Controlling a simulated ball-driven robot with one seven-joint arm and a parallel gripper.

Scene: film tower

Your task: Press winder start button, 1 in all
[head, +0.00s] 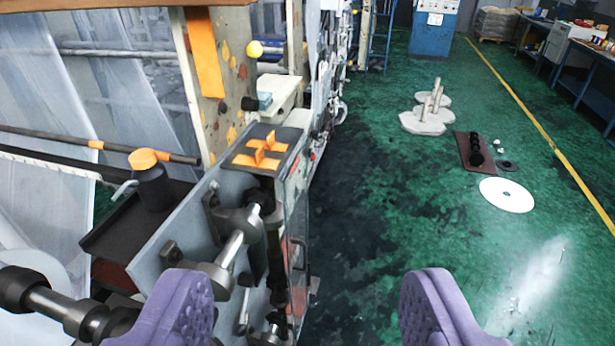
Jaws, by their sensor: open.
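My gripper (308,282) shows at the bottom of the view, its two purple fingers wide apart with nothing between them. It is in front of the winder machine (185,228) on the left. A dark panel (284,136) on top of the machine carries two orange switch-like pieces (262,149), beyond the fingertips and apart from them. Tiny red spots show at that panel's right side. I cannot tell which of these parts, if any, is the winder start button.
A black cylinder with an orange top (150,182) stands on a ledge at left. Metal shafts stick out near the left finger. On the green floor (385,215) at right lie a white disc (506,195), a brown mat (466,150) and a grey stand (423,122). The near floor is mostly clear.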

